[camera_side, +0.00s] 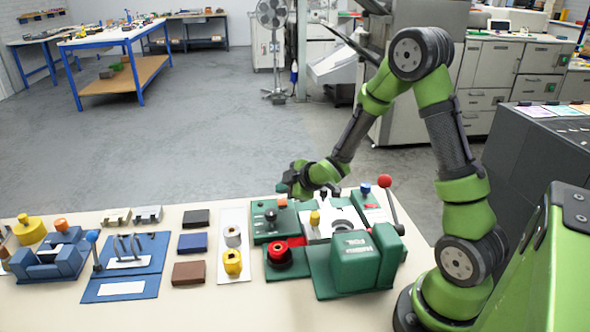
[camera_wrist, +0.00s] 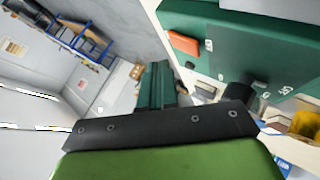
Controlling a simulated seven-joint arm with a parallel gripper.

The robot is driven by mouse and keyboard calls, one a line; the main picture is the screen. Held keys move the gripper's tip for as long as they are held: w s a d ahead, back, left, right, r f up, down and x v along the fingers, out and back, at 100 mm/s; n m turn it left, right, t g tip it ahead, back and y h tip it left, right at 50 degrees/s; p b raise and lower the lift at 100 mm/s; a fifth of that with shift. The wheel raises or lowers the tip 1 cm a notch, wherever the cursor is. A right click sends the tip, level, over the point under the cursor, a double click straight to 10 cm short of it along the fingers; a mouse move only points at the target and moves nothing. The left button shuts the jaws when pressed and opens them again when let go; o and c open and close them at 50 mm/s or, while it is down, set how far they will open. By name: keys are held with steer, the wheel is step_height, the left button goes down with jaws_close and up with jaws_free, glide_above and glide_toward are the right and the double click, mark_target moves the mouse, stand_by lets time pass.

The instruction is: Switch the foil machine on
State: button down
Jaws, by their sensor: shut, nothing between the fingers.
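The foil machine (camera_side: 355,262) is a green unit on the bench with a red-knobbed lever at its right. A small orange switch (camera_side: 282,203) sits on the green panel (camera_side: 262,237) at its back left, behind a black knob (camera_side: 270,215). In the wrist view the orange switch (camera_wrist: 183,43) lies on the green panel, to the right of my fingertips. My gripper (camera_side: 283,188) is shut and empty, close to the switch and apparently just beyond it. In the wrist view its dark green fingers (camera_wrist: 157,70) are together. I cannot tell whether they touch the panel edge.
A red round knob (camera_side: 279,252) and a yellow-topped post (camera_side: 315,218) stand on the machine. To its left are a white strip with a yellow roll (camera_side: 233,262), several coloured blocks, and a blue fixture (camera_side: 125,265). Open floor lies beyond the bench's back edge.

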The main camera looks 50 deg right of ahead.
mark_target(286, 203)
steer(key=shift+s+a+r, duration=0.1)
steer(key=shift+r, duration=1.05)
steer(key=shift+s+a+r, duration=0.1)
steer(key=shift+r, duration=1)
steer(key=shift+s+f+m, duration=0.2)
steer(key=shift+f+m, duration=0.05)
steer(key=shift+m, duration=0.15)
steer(key=s+a+r+m+g+y, duration=0.1)
steer(key=s+a+r+m, duration=0.5)
steer(key=s, duration=0.4)
steer(key=s+a+r+m+g+y, duration=0.2)
steer(key=s+a+r+m, duration=0.4)
steer(key=s, duration=0.5)
step_height(286, 203, up, 3)
steer(key=shift+s+a+f, duration=0.1)
steer(key=shift+s+a, duration=0.05)
steer(key=shift+a, duration=1.05)
